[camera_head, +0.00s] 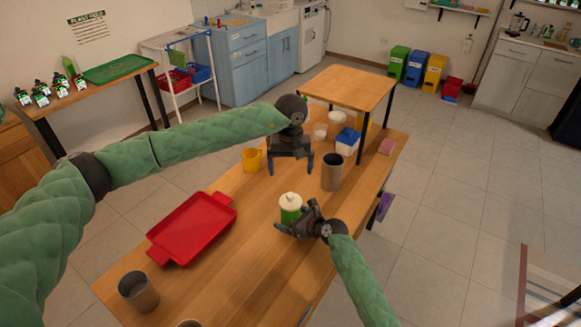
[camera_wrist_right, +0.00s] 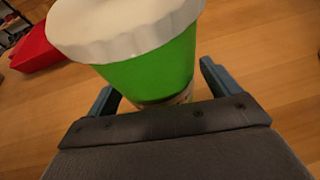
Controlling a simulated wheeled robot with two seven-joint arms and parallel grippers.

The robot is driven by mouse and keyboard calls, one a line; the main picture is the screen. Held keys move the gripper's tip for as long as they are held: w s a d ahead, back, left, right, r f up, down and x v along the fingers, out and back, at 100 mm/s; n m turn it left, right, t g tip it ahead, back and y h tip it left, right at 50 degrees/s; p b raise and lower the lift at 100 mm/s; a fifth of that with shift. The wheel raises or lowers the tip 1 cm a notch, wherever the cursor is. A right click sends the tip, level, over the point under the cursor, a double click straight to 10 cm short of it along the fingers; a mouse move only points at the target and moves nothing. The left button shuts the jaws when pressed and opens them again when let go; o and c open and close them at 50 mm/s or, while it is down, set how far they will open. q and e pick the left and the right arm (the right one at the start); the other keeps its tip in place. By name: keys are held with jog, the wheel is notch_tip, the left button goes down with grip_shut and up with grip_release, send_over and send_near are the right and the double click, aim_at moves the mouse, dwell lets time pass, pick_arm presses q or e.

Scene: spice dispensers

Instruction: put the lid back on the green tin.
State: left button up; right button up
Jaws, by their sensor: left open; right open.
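The green tin (camera_head: 290,214) stands upright on the wooden table, near its middle. A white lid (camera_head: 290,200) with a wavy rim lies on its top; I cannot tell whether it is fully seated. In the right wrist view the lid (camera_wrist_right: 125,25) covers the mouth of the tin (camera_wrist_right: 160,65). My right gripper (camera_head: 295,221) is open, low at the tin, with one finger on each side of it. My left gripper (camera_head: 290,166) is open and empty, pointing down over the table behind the tin, between the yellow mug and the grey cup.
A red tray (camera_head: 192,228) lies left of the tin. A yellow mug (camera_head: 251,160), a grey cup (camera_head: 332,172) and a blue-and-white box (camera_head: 347,141) stand farther back. A raised wooden shelf (camera_head: 347,88) is at the far end. Another metal cup (camera_head: 138,291) stands at the near left.

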jog(key=shift+s+d, duration=0.2)
jog(key=shift+d, duration=0.05)
pick_arm(q)
notch_tip(320, 180, down, 2)
jog(key=shift+f+b, duration=0.1)
jog(key=shift+b, duration=1)
pick_arm(e)
jog(key=v, duration=0.6)
pick_arm(q)
jog(key=shift+f, duration=0.1)
pick_arm(e)
jog(key=shift+s+d+r, duration=0.35)
